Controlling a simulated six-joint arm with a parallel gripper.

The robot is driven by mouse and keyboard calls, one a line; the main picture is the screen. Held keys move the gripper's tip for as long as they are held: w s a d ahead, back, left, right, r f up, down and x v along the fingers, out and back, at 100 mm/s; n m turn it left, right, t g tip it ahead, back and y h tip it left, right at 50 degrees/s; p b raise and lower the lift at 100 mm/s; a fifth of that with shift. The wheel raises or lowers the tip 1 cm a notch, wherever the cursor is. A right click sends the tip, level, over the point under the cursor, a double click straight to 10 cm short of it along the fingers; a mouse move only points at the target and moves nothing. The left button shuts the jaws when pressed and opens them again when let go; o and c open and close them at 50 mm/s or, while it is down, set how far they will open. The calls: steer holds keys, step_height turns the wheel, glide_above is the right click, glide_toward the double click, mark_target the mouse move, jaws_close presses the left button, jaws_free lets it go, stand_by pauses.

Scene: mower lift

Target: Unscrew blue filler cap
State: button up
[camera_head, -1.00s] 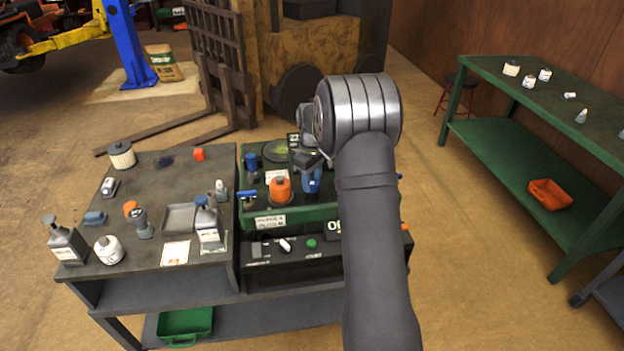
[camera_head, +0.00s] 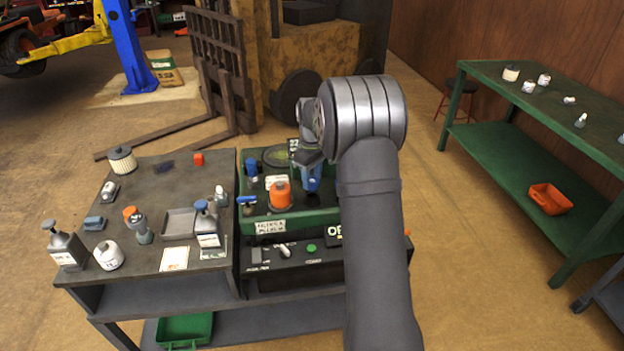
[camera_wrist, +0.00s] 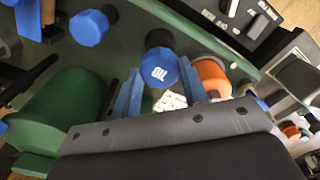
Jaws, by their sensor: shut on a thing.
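A blue cap marked OIL (camera_wrist: 159,68) sits between the two blue fingers of my gripper (camera_wrist: 160,86) in the wrist view. The gripper is shut on this cap. In the head view my gripper (camera_head: 312,180) points down at the green machine top (camera_head: 262,216), right of an orange cap (camera_head: 280,194). The held cap is hidden there by the fingers and wrist. The orange cap also shows in the wrist view (camera_wrist: 211,76), just right of the right finger. I cannot tell whether the held cap is still seated.
Another blue cap (camera_wrist: 89,27) stands left of the held one. A blue-handled part (camera_head: 246,200) is at the machine's left edge. The left bench (camera_head: 110,265) holds bottles, a shallow tray (camera_head: 179,223) and a filter (camera_head: 122,159).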

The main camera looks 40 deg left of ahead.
mark_target(312, 181)
steer(key=shift+r, duration=0.1)
steer(key=shift+r, duration=2.4)
steer(key=w+d+f+m, duration=0.3)
steer(key=d, duration=0.5)
steer(key=w+d+f+m, duration=0.2)
steer(key=w+d+f, duration=0.1)
steer(key=d, duration=0.6)
steer(key=w+d+f+m, duration=0.3)
steer(key=d, duration=0.5)
steer(key=s+d+f+m, duration=0.3)
steer(key=d+f+m, duration=0.1)
steer(key=d, duration=0.6)
steer(key=s+d+f+m, duration=0.3)
steer(key=d+f+m, duration=0.2)
steer(key=d, duration=0.5)
step_height(312, 181, down, 2)
steer(key=shift+s+d+f+m, duration=0.1)
steer(key=shift+s+d+m, duration=0.1)
steer(key=shift+m, duration=0.1)
